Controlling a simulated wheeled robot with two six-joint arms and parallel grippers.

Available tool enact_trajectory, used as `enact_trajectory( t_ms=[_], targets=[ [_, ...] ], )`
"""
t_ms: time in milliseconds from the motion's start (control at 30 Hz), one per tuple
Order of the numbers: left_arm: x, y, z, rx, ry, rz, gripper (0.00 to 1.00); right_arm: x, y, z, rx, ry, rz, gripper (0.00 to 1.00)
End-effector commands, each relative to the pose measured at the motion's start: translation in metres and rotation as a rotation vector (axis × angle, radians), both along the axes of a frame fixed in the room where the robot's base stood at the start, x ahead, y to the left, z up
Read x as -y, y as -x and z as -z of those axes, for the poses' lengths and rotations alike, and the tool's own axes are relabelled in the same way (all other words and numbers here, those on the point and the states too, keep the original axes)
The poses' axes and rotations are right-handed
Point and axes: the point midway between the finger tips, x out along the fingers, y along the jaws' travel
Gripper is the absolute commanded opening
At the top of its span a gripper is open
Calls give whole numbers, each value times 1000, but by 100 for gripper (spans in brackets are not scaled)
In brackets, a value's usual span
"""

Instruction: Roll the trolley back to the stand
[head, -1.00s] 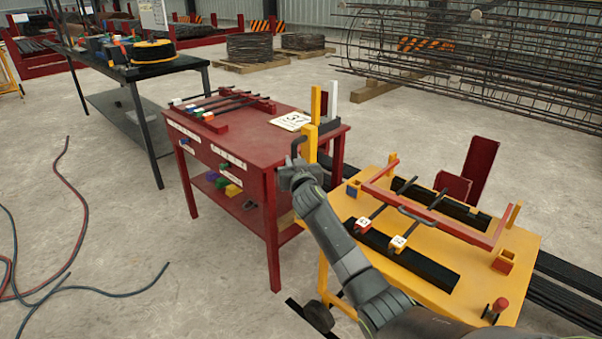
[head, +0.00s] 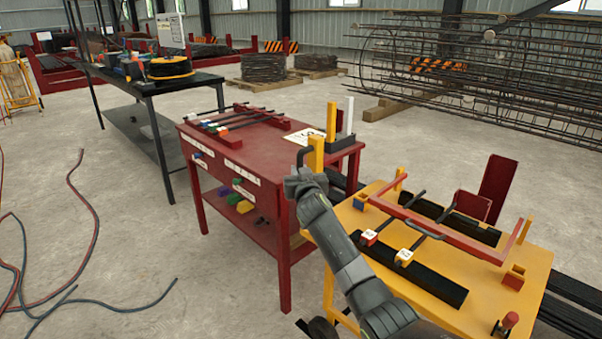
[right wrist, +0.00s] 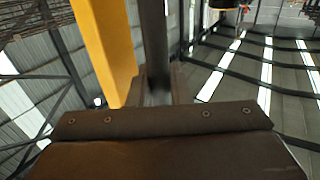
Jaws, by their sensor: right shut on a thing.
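The yellow-topped trolley (head: 540,262) stands at the right in the head view, with a red frame (head: 440,226) and tagged dark bars on its top. A yellow post (head: 316,156) with a dark handle (head: 301,156) rises at its left side, close to the red table. My right gripper (head: 303,180) is shut on the dark handle, just left of the post. The right wrist view shows the dark handle (right wrist: 155,45) running up from the gripper, beside the yellow post (right wrist: 105,45). I cannot tell which thing is the stand. My left gripper is out of view.
A red table (head: 245,150) with bars and blocks stands close left of the trolley. Dark red upright plates (head: 497,188) stand behind the trolley. Loose hoses (head: 90,215) lie on the floor at the left. Dark bars (head: 575,295) lie at the right. A black table (head: 150,85) stands farther back.

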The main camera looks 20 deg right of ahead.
Motion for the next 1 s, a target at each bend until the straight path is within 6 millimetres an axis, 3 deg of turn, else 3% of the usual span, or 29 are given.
enact_trajectory(
  t_ms=[67,100,233,667,1000],
  targets=[
    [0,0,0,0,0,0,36,-2,-1,-4,5,-2,-3,0],
    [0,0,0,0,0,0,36,-2,-1,-4,5,-2,-4,19],
    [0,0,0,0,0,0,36,-2,-1,-4,5,-2,-3,36],
    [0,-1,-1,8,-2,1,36,-2,5,-2,4,-1,-2,37],
    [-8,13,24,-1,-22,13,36,-11,46,-2,4,-2,-3,37]
  ],
)
